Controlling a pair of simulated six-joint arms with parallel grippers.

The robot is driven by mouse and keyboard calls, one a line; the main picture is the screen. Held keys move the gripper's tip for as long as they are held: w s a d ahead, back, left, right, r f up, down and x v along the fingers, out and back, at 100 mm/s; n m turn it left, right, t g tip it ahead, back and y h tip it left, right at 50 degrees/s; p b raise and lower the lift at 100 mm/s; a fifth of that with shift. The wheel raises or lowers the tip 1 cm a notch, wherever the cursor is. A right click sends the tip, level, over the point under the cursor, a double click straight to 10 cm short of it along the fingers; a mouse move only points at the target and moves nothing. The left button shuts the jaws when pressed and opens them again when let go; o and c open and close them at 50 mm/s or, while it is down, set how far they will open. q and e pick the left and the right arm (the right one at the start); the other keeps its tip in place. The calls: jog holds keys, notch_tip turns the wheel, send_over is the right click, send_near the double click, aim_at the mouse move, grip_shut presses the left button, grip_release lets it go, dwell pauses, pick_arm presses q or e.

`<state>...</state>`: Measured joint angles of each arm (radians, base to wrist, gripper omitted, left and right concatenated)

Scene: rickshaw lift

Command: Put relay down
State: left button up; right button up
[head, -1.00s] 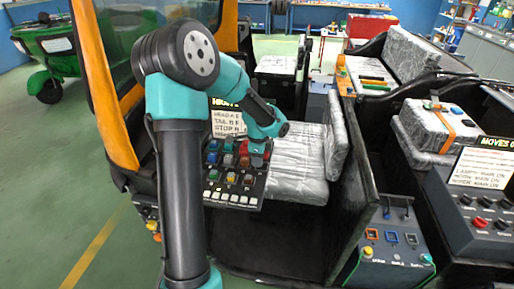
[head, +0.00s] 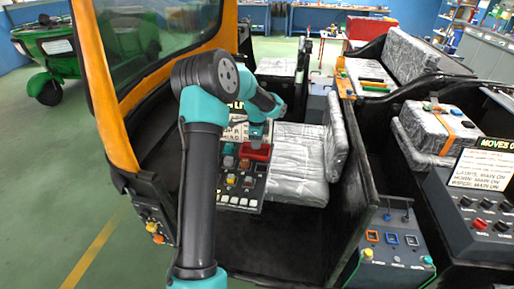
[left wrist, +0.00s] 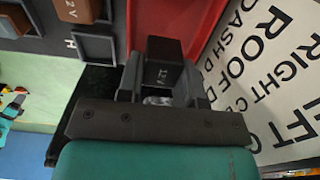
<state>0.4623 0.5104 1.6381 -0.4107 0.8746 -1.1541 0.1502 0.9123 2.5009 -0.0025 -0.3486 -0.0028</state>
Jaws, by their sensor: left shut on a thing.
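My left gripper (head: 256,140) is over the red tray (head: 258,154) at the upper right of the relay panel. In the left wrist view its two fingers (left wrist: 165,85) are shut on a black relay (left wrist: 165,62) marked 12V. The relay is in front of the red tray (left wrist: 205,12); I cannot tell whether it touches the tray. In the head view the relay is hidden by the gripper or too small to make out. My right gripper is not in view.
The panel (head: 238,190) holds several coloured relays and a row of white ones. A white lettered sign (left wrist: 260,75) stands close beside the gripper. A silver seat (head: 297,160) is right of the panel. A switch console (head: 388,250) is at lower right.

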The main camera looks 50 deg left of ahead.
pick_arm(q)
jog(key=shift+w+a, duration=0.25)
jog(key=shift+a, duration=0.05)
jog(key=shift+f, duration=1.8)
jog(key=shift+f, duration=0.1)
jog(key=o, duration=0.6)
jog(key=shift+o, duration=0.2)
notch_tip(320, 180, up, 12)
jog(key=shift+r, duration=0.15)
